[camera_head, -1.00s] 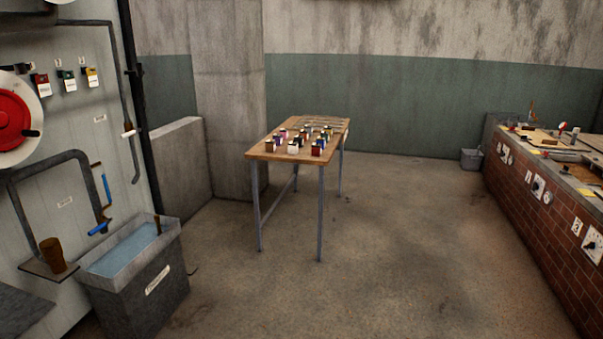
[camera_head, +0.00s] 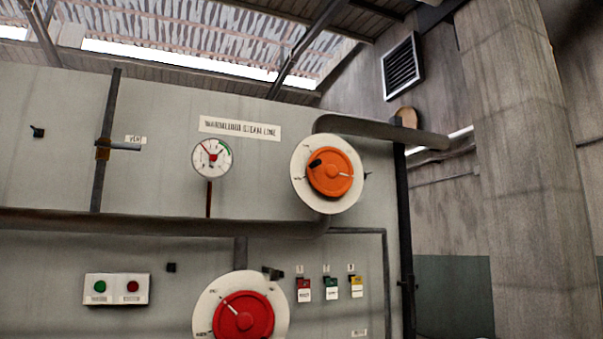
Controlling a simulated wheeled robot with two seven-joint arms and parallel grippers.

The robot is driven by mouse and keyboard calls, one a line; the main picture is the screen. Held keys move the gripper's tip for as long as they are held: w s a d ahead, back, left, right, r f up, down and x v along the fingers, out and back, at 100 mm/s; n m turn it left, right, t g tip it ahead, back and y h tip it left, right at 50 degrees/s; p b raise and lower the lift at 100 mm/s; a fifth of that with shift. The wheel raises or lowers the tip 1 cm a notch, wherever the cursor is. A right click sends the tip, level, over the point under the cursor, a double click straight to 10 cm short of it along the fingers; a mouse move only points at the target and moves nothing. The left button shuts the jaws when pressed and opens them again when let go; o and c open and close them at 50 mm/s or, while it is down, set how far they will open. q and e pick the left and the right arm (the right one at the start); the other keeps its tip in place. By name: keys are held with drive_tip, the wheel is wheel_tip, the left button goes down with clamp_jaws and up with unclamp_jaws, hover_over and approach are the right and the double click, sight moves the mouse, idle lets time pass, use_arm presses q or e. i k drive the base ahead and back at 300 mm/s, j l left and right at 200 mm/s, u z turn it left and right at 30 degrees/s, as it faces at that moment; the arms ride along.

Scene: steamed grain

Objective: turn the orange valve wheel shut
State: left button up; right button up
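The orange valve wheel (camera_head: 331,183) is mounted on a round white dial plate (camera_head: 312,202), high on the right part of the grey wall panel. A black knob sits at its upper left, and a light pointer mark points right. The lettering on the dial is too small to read. Neither of my grippers is in view.
A red wheel (camera_head: 243,316) on a white dial is lower left of the orange one. A round gauge (camera_head: 212,158) with a red needle is to its left. A dark pipe (camera_head: 150,223) crosses the panel. Coloured tags (camera_head: 330,288) hang below. A concrete pillar (camera_head: 520,160) stands right.

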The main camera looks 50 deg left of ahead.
sight(330, 171)
drive_tip(key=i+u, duration=0.95)
drive_tip(key=i+l+u, duration=0.35)
drive_tip(key=u, duration=0.15)
drive_tip(key=i+l+u, duration=0.4)
drive_tip(key=i+l, duration=0.05)
drive_tip(key=i, duration=0.05)
